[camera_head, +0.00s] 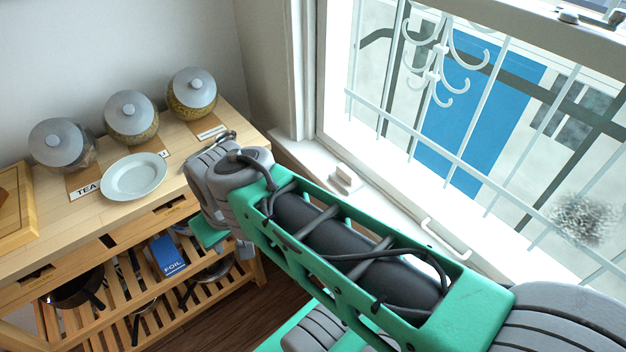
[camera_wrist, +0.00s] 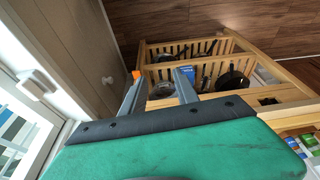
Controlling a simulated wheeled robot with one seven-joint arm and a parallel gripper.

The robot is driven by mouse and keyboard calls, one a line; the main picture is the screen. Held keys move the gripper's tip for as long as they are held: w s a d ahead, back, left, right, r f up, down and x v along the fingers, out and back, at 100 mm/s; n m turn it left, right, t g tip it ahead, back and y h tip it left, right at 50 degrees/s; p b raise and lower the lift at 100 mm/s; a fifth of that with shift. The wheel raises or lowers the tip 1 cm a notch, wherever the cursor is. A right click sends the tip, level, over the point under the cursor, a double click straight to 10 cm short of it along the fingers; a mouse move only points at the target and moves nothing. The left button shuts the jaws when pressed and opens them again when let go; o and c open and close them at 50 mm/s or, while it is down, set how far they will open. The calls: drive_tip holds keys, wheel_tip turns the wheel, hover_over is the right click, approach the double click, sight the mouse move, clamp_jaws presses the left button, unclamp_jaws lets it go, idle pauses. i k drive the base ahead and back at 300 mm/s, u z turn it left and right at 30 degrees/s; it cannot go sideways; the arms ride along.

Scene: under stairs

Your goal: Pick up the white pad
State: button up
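The white pad (camera_head: 343,178) looks like a small pale block on the white windowsill, just beyond my arm in the head view. In the wrist view a white block that looks like the same pad (camera_wrist: 38,83) lies on the sill at the far left. My gripper (camera_wrist: 158,84) shows two grey fingers held apart, with nothing between them. It points down past the wooden rack, well to the right of the pad. In the head view my arm hides most of the gripper.
A wooden counter (camera_head: 222,121) at left holds several lidded jars and a white plate (camera_head: 134,176). Its slatted shelves hold pans and a blue foil box (camera_head: 168,256). A barred window and its handle (camera_head: 445,240) border the sill. Dark floor (camera_wrist: 270,20) is open beyond the rack.

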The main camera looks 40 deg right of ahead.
sight(346, 179)
drive_tip(key=i, duration=1)
